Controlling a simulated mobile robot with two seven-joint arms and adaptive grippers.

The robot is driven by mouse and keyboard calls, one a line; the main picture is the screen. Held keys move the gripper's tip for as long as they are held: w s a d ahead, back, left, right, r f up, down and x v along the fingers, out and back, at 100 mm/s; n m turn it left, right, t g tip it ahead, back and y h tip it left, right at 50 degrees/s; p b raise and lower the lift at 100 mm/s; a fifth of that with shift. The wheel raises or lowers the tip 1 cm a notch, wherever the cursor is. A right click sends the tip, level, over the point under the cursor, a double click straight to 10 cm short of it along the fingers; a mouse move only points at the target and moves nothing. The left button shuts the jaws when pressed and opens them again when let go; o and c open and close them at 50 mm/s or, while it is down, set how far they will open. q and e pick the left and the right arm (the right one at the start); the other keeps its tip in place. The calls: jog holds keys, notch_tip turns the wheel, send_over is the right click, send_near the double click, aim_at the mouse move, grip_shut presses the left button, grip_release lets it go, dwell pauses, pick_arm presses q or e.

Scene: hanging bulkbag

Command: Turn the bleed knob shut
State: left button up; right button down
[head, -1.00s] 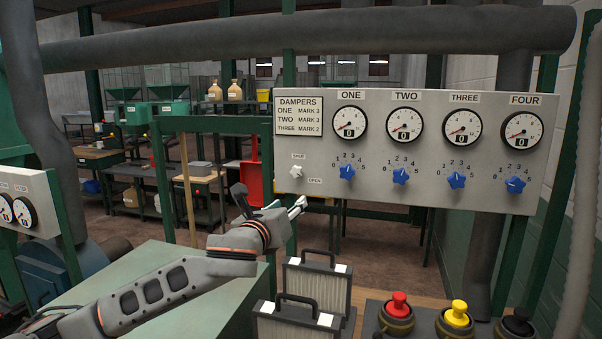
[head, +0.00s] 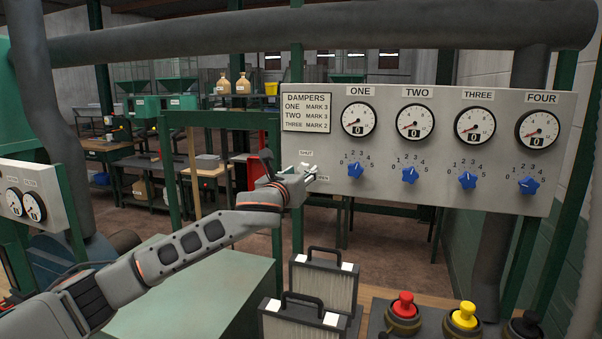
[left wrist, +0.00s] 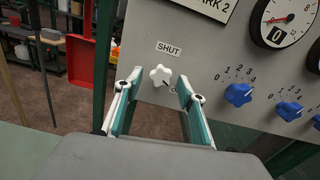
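The bleed knob is a small white star-shaped knob (left wrist: 160,76) on the grey panel (head: 440,190), under a SHUT label (left wrist: 168,49). In the left wrist view it sits between the two spread fingers of my left gripper (left wrist: 157,80), with a gap on both sides. In the head view my left gripper (head: 307,175) is at the panel's lower left corner and mostly covers the knob and the OPEN label. The gripper is open and holds nothing. How far the fingertips are from the panel is hard to tell. My right gripper is not in view.
Blue star knob ONE (head: 355,170) is right of my gripper, with several gauges above. A green post (head: 277,215) stands left of the panel. Below are black-handled filter boxes (head: 325,285) and red (head: 404,306) and yellow (head: 463,316) push buttons.

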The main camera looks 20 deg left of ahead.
pick_arm(q)
jog(key=c, duration=1.1)
